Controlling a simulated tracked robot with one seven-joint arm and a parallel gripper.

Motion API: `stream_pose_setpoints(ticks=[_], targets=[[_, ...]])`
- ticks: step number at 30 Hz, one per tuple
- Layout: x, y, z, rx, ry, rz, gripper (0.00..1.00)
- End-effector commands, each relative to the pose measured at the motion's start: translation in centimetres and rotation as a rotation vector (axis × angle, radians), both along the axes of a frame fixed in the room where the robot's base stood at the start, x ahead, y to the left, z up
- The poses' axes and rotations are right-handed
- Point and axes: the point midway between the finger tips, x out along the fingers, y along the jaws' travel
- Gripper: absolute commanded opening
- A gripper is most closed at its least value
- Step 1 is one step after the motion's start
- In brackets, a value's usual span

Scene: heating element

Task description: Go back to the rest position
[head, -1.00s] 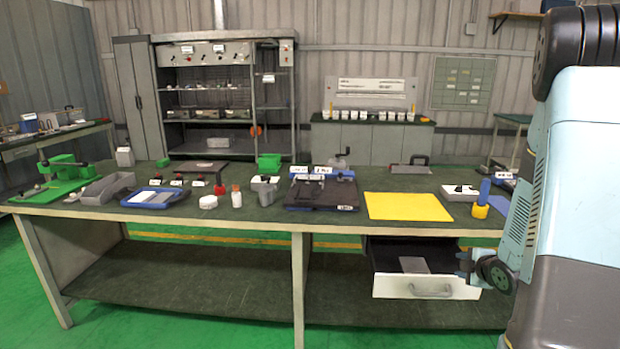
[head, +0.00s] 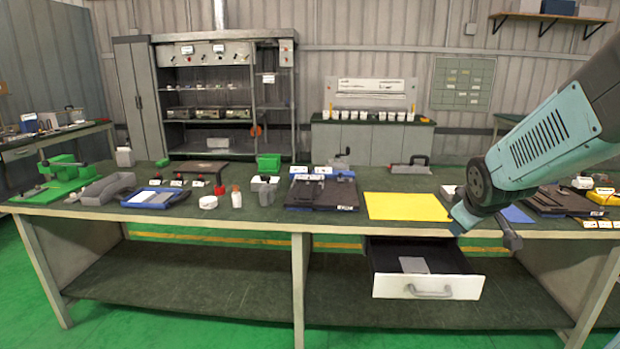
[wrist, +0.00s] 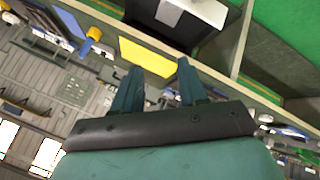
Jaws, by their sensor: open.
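My gripper (wrist: 157,90) shows in the wrist view with its two fingers apart and nothing between them. In the head view my arm reaches in from the right, and its end is in front of the table's front edge, right of the open drawer (head: 428,287). The fingertips are hard to make out there. The drawer also shows at the top of the wrist view (wrist: 205,12), with a grey flat piece inside it in the head view.
The workbench (head: 270,228) carries a yellow mat (head: 405,206), a dark tray with blue edges (head: 322,193), a blue-framed tray (head: 155,197) and a green fixture (head: 60,180). A dark panel (head: 560,200) lies at the right. The drawer juts out below the bench.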

Motion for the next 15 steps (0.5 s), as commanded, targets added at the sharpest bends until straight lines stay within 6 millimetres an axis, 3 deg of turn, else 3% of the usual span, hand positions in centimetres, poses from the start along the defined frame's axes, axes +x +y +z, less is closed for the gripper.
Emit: stream_pose_setpoints(ticks=[6, 15], targets=[[-4.9, 3.5, 3.1, 0.153, 0.026, -0.129, 0.42], [-12.6, 8.1, 5.8, 0.366, 0.098, -0.281, 0.42]])
